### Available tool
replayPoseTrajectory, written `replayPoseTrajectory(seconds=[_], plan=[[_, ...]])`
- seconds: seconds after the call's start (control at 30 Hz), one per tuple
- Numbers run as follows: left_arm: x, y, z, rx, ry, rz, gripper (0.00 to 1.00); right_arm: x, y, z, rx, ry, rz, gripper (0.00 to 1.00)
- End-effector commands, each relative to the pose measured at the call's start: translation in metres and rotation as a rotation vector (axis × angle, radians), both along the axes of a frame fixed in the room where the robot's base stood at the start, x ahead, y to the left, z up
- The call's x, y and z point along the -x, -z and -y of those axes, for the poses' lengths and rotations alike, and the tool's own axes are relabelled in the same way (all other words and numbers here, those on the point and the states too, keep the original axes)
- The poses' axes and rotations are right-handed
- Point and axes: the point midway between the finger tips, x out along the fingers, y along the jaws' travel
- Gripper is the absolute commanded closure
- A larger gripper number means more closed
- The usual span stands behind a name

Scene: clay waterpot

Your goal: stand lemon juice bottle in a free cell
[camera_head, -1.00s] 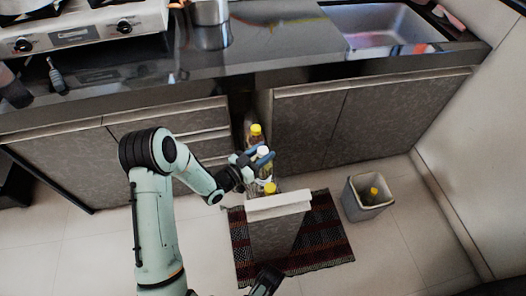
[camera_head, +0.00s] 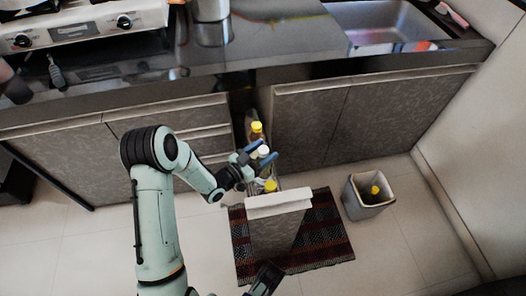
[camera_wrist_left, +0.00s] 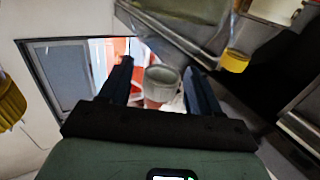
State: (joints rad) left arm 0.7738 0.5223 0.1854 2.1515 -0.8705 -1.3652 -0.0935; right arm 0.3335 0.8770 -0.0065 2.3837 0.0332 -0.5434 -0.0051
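A bottle with a whitish cap (camera_head: 263,152) stands in the narrow pull-out rack (camera_head: 280,182) between two yellow-capped bottles, the far one (camera_head: 257,128) and the near one (camera_head: 270,186). Which is the lemon juice bottle I cannot tell; no label is readable. My left gripper (camera_head: 262,154) is open around the white cap. In the left wrist view the cap (camera_wrist_left: 161,80) sits between the open fingers (camera_wrist_left: 160,85), with gaps on both sides. The rack's cells are mostly hidden. A dark part at the bottom edge, probably my right gripper (camera_head: 265,280), is only partly visible.
The rack's pale-topped front panel (camera_head: 280,204) stands over a striped mat (camera_head: 325,235). A grey bin (camera_head: 367,205) holding a yellow-capped item (camera_head: 374,191) stands to the right. Cabinet doors (camera_head: 370,115) flank the rack, with the counter (camera_head: 270,45) above.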

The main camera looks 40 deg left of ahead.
Motion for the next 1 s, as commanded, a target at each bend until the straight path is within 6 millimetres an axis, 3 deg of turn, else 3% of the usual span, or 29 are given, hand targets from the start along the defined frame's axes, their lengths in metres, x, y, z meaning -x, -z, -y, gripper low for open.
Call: replayPoseTrajectory(seconds=[0.43,0.9,1.0], plan=[[0.011,0.002,-0.002,0.0,-0.002,-0.008,0.29,-0.004,-0.004,0.0,0.001,-0.001,0.012,0.0],[0.106,0.001,-0.017,0.001,-0.004,-0.005,0.29,-0.038,-0.037,-0.005,0.007,-0.007,0.129,0.0],[0.12,0.001,-0.019,0.001,-0.002,-0.004,0.29,-0.037,-0.039,-0.007,0.004,-0.009,0.127,0.0]])
